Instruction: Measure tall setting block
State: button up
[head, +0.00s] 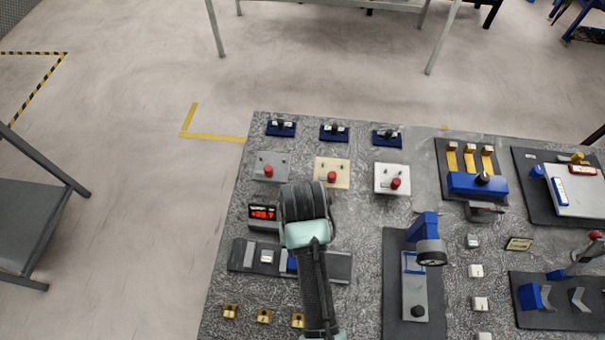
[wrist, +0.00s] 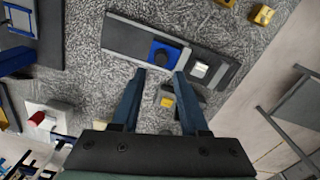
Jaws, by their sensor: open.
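In the wrist view my gripper (wrist: 158,78) is open, with nothing held between its two blue fingers. Beyond the fingertips lies a dark measuring strip (wrist: 125,38) with a blue block with a dark round top (wrist: 166,54) and a small silver-white block (wrist: 200,69) on it. In the head view this strip (head: 340,266) is partly covered by my arm; the silver-white block (head: 267,257) and a bit of the blue block (head: 291,264) show. A readout with red digits (head: 263,212) stands behind the strip. I cannot tell which block is the tall setting block.
Several small pale blocks (head: 476,271) stand in a column at the right. Red-button boxes (head: 269,167) stand behind, and yellow pieces (head: 264,316) in front. A blue-headed stand with a round dial (head: 431,253) is right of my arm.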

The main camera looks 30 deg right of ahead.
jog(key=f, duration=0.8)
jog(key=shift+w+f+p, duration=0.2)
jog(key=shift+f+p, duration=0.1)
jog(key=shift+f, duration=0.05)
jog(key=shift+c, duration=0.3)
